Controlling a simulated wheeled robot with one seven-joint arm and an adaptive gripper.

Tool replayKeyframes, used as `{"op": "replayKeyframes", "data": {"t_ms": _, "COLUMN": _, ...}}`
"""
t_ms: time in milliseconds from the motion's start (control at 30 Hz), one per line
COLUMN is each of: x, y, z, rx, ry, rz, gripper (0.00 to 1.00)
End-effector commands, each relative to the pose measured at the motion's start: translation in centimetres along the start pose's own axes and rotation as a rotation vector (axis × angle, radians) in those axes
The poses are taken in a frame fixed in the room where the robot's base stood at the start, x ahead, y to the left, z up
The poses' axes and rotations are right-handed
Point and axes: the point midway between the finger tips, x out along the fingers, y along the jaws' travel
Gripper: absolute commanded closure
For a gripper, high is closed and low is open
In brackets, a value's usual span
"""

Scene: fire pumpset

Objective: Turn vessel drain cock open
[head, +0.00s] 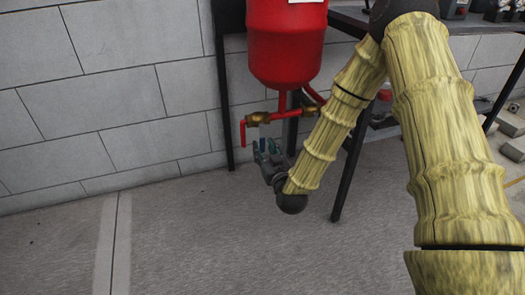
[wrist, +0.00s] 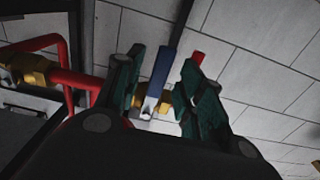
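The red vessel (head: 287,45) hangs at the top of the head view, with a red pipe below it. The brass drain cock (head: 258,118) sits on this pipe's left branch, above my gripper (head: 266,147). In the wrist view the cock's brass body (wrist: 168,101) shows behind my fingers, partly hidden. Its blue lever (wrist: 162,72) stands between the two green-padded fingers of my gripper (wrist: 160,70). The fingers are apart, with a visible gap on each side of the lever. Contact with the lever cannot be made out.
A second brass fitting (wrist: 28,72) with red pipe (wrist: 72,78) lies left in the wrist view. A dark table frame (head: 223,95) has legs beside the vessel. The block wall (head: 90,95) is behind. The floor (head: 190,235) is clear at the front left.

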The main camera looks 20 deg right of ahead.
Motion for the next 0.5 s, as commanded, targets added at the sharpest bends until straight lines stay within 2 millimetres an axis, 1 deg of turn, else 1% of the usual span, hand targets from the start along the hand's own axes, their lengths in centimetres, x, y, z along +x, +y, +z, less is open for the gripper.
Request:
{"op": "replayKeyframes", "data": {"t_ms": 33, "x": 0.6, "y": 0.0, "z": 0.3, "rx": 0.0, "ry": 0.003, "rz": 0.001, "gripper": 0.62}}
{"op": "replayKeyframes", "data": {"t_ms": 200, "x": 1.9, "y": 0.0, "z": 0.1, "rx": 0.0, "ry": 0.0, "rz": 0.0, "gripper": 0.62}}
{"op": "replayKeyframes", "data": {"t_ms": 333, "x": 2.3, "y": 0.0, "z": 0.0, "rx": 0.0, "ry": 0.0, "rz": 0.0, "gripper": 0.62}}
{"op": "replayKeyframes", "data": {"t_ms": 500, "x": 2.4, "y": 0.0, "z": 0.0, "rx": 0.0, "ry": 0.0, "rz": 0.0, "gripper": 0.62}}
